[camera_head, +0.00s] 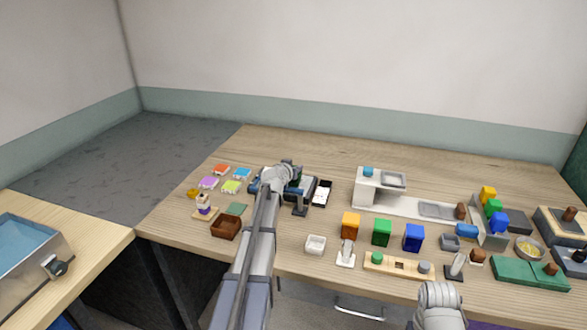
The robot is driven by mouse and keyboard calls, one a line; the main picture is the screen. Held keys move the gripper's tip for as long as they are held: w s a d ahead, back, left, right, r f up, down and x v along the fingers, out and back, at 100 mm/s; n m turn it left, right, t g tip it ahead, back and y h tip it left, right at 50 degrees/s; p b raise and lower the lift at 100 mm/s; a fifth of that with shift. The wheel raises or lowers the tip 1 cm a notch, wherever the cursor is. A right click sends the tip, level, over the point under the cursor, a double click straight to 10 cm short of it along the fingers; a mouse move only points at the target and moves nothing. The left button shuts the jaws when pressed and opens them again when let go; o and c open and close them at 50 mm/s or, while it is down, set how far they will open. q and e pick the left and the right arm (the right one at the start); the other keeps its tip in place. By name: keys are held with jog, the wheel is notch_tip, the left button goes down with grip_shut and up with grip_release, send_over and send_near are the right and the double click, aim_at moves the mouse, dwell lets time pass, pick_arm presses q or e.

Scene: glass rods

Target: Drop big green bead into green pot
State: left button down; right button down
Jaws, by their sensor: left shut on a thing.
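My left gripper (299,208) points down over the table, left of the coloured pots. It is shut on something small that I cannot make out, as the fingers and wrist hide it. A green, box-like pot (382,233) stands between an orange one (350,225) and a blue one (413,238), to the right of my left gripper. I cannot clearly pick out the big green bead. A small round green piece (377,257) sits on a wooden strip in front of the green pot. My right arm shows at the bottom edge, but its gripper is out of view.
A white sink unit (366,188) is behind the pots. The table's back strip is clear.

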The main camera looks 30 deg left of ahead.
pick_arm(q)
jog(key=shift+c, duration=1.7)
grip_release()
jog(key=p+v, duration=0.3)
jog(key=v, duration=0.4)
jog(key=shift+s+r, duration=0.2)
jog(key=shift+s, duration=0.15)
jog(key=shift+d, duration=0.1)
